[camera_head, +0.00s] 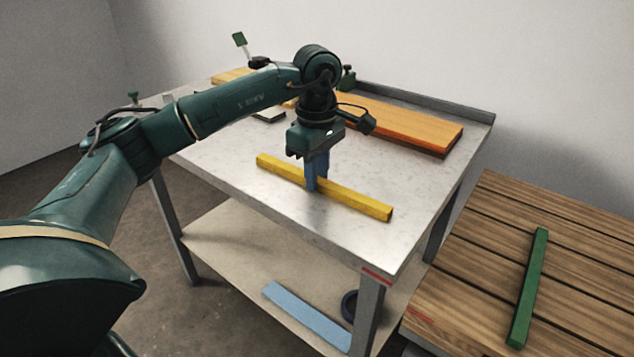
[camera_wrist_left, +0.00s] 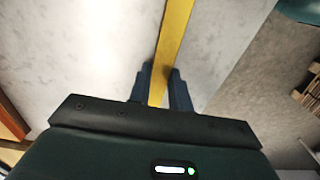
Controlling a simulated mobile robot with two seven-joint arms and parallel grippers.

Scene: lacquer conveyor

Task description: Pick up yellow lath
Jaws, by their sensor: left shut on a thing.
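The yellow lath (camera_head: 355,199) is a long square bar on the metal table, running from upper left to lower right near the table's front edge. My left gripper (camera_head: 316,184) points down at its middle, with blue fingers shut on it. In the left wrist view the yellow lath (camera_wrist_left: 174,45) runs between the two fingers of my left gripper (camera_wrist_left: 162,85). I cannot tell whether the lath touches the tabletop or is slightly raised. My right gripper is not in view.
The metal table (camera_head: 228,150) has orange boards (camera_head: 410,125) at the back. A slatted wooden surface (camera_head: 470,270) with a green lath (camera_head: 530,285) stands at the right. A light blue lath (camera_head: 305,315) and a dark ring (camera_head: 349,305) lie on the lower shelf.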

